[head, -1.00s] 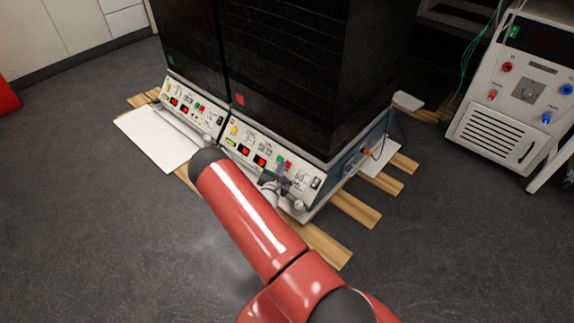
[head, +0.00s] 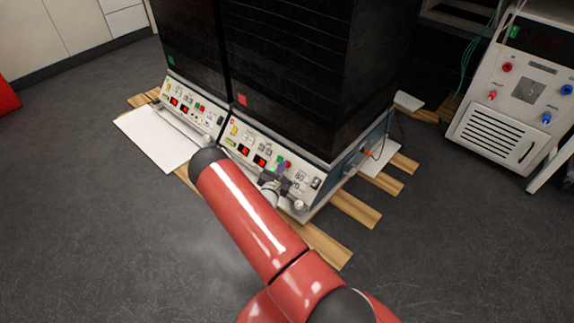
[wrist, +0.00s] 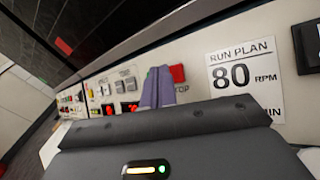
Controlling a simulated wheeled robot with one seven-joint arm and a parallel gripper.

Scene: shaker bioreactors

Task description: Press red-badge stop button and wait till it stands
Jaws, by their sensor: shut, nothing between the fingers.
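The red-badge shaker is the right-hand dark box, with a red square badge (head: 242,99) at its lower left corner. Its pale front panel holds a red stop button (head: 288,164). In the wrist view the red button (wrist: 177,73) shows just right of the fingertips, above a label partly hidden and reading "TOP". My gripper (head: 281,168) is shut and empty, its purple-grey fingers pointing at the panel beside the button. The fingers (wrist: 157,86) cover part of the panel left of the button. I cannot tell whether they touch anything.
The green-badge shaker (head: 171,61) stands to the left with a similar panel. A "RUN PLAN 80 RPM" card (wrist: 240,78) and a black switch (head: 316,183) are right of the button. Wooden slats (head: 355,208) lie under the shakers. A wheeled instrument (head: 510,95) stands at right.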

